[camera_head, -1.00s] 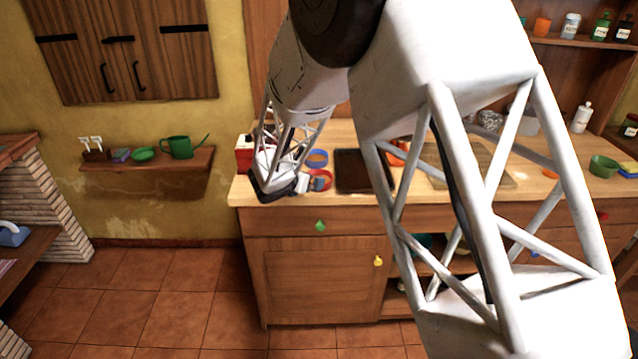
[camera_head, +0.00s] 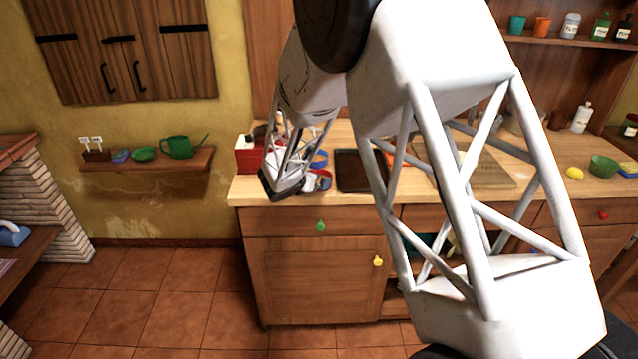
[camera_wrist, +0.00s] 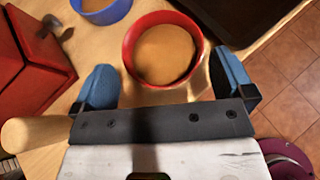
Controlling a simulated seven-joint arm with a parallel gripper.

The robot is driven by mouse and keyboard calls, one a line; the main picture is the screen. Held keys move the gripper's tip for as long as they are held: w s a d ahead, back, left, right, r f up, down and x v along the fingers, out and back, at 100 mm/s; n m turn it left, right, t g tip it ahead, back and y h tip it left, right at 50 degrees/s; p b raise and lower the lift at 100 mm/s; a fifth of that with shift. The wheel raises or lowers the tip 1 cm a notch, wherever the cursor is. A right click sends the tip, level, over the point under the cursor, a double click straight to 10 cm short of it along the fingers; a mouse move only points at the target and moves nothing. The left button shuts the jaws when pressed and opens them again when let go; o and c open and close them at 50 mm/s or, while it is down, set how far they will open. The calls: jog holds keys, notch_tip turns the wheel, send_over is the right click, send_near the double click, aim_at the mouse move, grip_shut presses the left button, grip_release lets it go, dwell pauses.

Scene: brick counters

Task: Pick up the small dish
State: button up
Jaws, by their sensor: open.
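A small round red dish (camera_wrist: 163,50) with a tan inside lies on the wooden counter, between and just beyond the blue fingers of my gripper (camera_wrist: 165,82) in the wrist view. The fingers are apart, one to each side of its near part, and hold nothing. I cannot tell whether either finger touches the rim. A similar blue dish (camera_wrist: 103,9) stands behind it to the left, cut off by the frame edge. In the head view, the red dish (camera_head: 326,180) is partly hidden by my wrist, and the blue dish (camera_head: 320,159) shows behind it.
A red box (camera_wrist: 30,50) stands left of the dishes. A pale wooden rounded piece (camera_wrist: 45,130) lies near my left finger. A dark tray (camera_head: 358,170) is right of the dishes. The counter's front edge is close.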

aim_at(326, 172)
jog(key=shift+x, duration=1.95)
jog(key=c, duration=0.8)
jog(key=shift+r, duration=0.15)
jog(key=shift+r, duration=0.85)
jog(key=shift+s+r, duration=0.2)
jog(key=shift+r, duration=0.7)
jog(key=s+d+r, duration=0.1)
jog(key=s+d, duration=0.2)
jog(key=s, duration=1.2)
jog(key=shift+s, duration=0.2)
jog(key=shift+r, duration=0.15)
